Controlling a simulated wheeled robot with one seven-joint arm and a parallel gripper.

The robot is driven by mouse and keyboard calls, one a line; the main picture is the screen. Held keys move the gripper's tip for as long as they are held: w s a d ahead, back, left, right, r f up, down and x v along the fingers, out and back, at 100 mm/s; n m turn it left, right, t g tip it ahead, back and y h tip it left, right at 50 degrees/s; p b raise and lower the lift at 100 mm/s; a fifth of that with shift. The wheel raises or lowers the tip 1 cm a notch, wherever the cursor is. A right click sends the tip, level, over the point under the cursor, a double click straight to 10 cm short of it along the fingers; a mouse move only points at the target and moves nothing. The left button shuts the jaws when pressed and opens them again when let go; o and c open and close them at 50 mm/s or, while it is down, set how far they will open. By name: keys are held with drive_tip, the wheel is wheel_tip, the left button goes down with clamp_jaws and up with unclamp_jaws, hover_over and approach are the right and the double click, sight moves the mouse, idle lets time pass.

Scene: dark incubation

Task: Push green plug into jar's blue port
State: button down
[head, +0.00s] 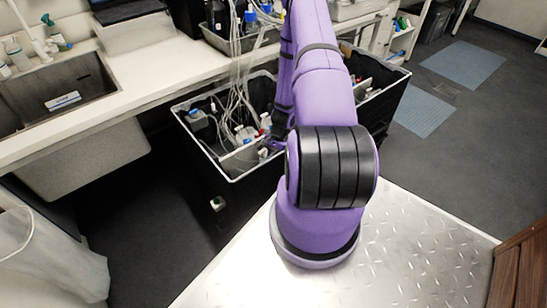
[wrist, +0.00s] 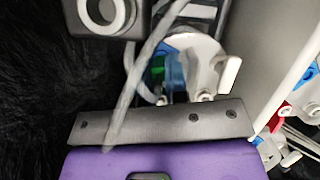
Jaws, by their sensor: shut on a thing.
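My gripper (wrist: 176,95) is at the lower middle of the wrist view, with its dark bar and purple body in front. Its fingertips are small and partly hidden. It is shut on what seems to be the green plug (wrist: 157,73), a small green patch just beyond the bar. Blue of the port (wrist: 173,66) shows right around the green, beside the white jar top (wrist: 198,47). I cannot tell how deep the plug sits. In the head view my gripper (head: 273,143) reaches down into the black bin, mostly hidden by my arm.
The black bin (head: 181,122) with a pale rim holds several bottles and hanging clear tubes. A tube (wrist: 130,85) crosses the wrist view left of the jar. The bin wall (wrist: 290,75) stands close on the right. A counter (head: 130,91) with a sink lies at left.

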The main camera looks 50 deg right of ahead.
drive_tip(key=shift+f, duration=0.3)
drive_tip(key=c, duration=1.1)
unclamp_jaws()
drive_tip(key=shift+o, duration=0.2)
drive_tip(key=shift+r, duration=0.1)
drive_tip(key=shift+w+d+r, duration=0.1)
drive_tip(key=shift+d+r, duration=0.1)
drive_tip(key=shift+r, duration=0.05)
drive_tip(key=v, duration=1)
drive_tip(key=shift+s, duration=0.3)
